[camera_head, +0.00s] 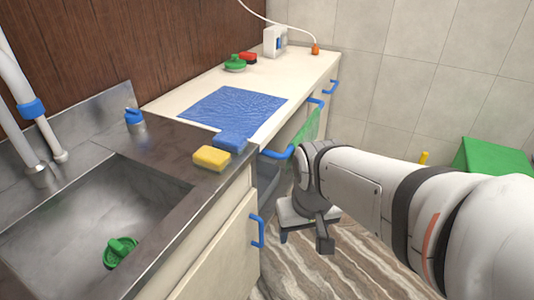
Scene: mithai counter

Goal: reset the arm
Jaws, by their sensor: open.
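My arm reaches in from the right edge and bends down at the wrist. My gripper (304,238) hangs over the floor in front of the counter's cabinets. Its two dark fingers are apart and nothing shows between them. It is to the right of the nearest cabinet door (222,255) and below the counter top. It appears apart from the cabinets, but the exact gap cannot be told.
A yellow sponge (212,158) and a blue sponge (230,142) lie near the counter edge. Blue handles (258,231) stick out from the cabinets. A green cloth (306,131) hangs at the front. A green bin (492,158) stands right. Striped floor (345,270) is open below.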

